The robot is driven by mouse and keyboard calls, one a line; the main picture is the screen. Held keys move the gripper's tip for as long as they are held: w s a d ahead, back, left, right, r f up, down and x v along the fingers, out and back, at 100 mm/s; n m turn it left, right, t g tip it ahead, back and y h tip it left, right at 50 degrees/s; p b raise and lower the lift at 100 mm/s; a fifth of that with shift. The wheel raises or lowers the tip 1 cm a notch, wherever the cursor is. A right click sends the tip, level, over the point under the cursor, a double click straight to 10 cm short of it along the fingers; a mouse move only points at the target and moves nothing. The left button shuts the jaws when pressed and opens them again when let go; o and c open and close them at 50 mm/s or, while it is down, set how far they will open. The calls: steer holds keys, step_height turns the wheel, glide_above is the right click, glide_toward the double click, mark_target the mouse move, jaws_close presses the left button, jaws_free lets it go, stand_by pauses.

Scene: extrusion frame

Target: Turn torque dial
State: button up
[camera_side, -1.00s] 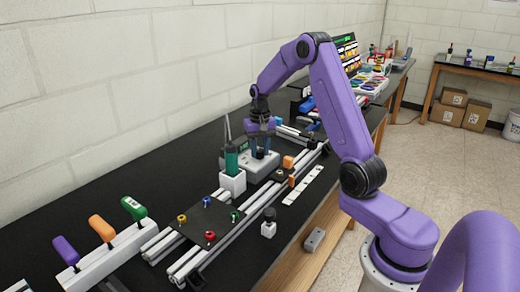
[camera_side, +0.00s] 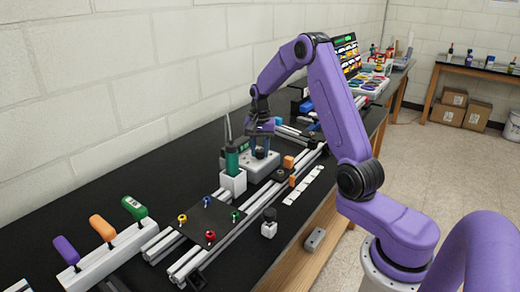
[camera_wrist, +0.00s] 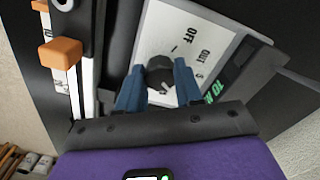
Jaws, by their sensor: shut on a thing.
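The torque dial (camera_wrist: 160,74) is a dark round knob on a pale panel (camera_wrist: 215,28) marked OFF and OUT, with part of a green line of text beside it. My gripper (camera_wrist: 159,68) has its blue fingers on opposite sides of the dial and is shut on it. In the side view, my gripper (camera_side: 261,143) points down over the grey box (camera_side: 263,165) that carries the dial. The dial itself is mostly hidden there by the fingers.
A green tool (camera_side: 231,158) stands in a white holder (camera_side: 233,183) close to the left of the box. An orange block (camera_side: 289,161) is on the rail to the right. A black plate (camera_side: 207,219) with coloured knobs lies nearer the camera.

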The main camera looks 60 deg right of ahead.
mark_target(260, 151)
steer(key=o, duration=1)
steer(key=shift+o, duration=0.2)
step_height(260, 151, up, 18)
steer(key=shift+f, duration=0.25)
